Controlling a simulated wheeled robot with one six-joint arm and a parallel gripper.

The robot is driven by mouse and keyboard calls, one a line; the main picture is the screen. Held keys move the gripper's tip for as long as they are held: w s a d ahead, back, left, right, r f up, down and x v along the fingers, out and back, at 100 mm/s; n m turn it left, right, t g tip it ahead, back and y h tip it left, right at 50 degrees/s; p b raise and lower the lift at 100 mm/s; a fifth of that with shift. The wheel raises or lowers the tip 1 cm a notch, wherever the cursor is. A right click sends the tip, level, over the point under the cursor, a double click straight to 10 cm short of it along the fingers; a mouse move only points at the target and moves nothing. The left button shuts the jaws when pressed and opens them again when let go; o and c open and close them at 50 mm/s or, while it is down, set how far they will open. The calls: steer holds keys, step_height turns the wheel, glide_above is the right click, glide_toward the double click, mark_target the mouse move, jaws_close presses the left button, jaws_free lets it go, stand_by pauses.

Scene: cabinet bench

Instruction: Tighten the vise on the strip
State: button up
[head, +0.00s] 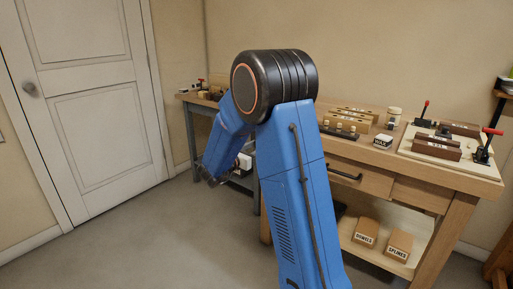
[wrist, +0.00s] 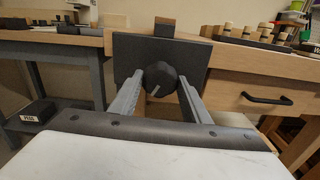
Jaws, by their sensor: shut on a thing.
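In the wrist view the vise (wrist: 128,52) shows as a dark, flat jaw plate at the front edge of the bench. A dark round knob (wrist: 160,92) with a pale line on its face sits at its front. My gripper (wrist: 158,84) is shut on the knob, with one grey finger at each side. A short wooden piece (wrist: 164,27), apparently the strip, stands up above the vise's top edge. Its lower part is hidden, so I cannot tell how tightly it is held. In the head view my own arm hides the vise and strip.
A drawer handle (wrist: 267,98) sticks out to the right of the vise. Pegs in a dark rack (head: 340,133) stand on the bench top. Red-handled clamps on a pale board (head: 408,143) are at the right. Open floor (head: 150,235) lies left.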

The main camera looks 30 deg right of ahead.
steer(key=shift+m, duration=0.4)
steer(key=shift+m, duration=0.3)
steer(key=o, duration=0.9)
steer(key=v, duration=0.7)
steer(key=shift+r, duration=0.1)
stand_by(0.4)
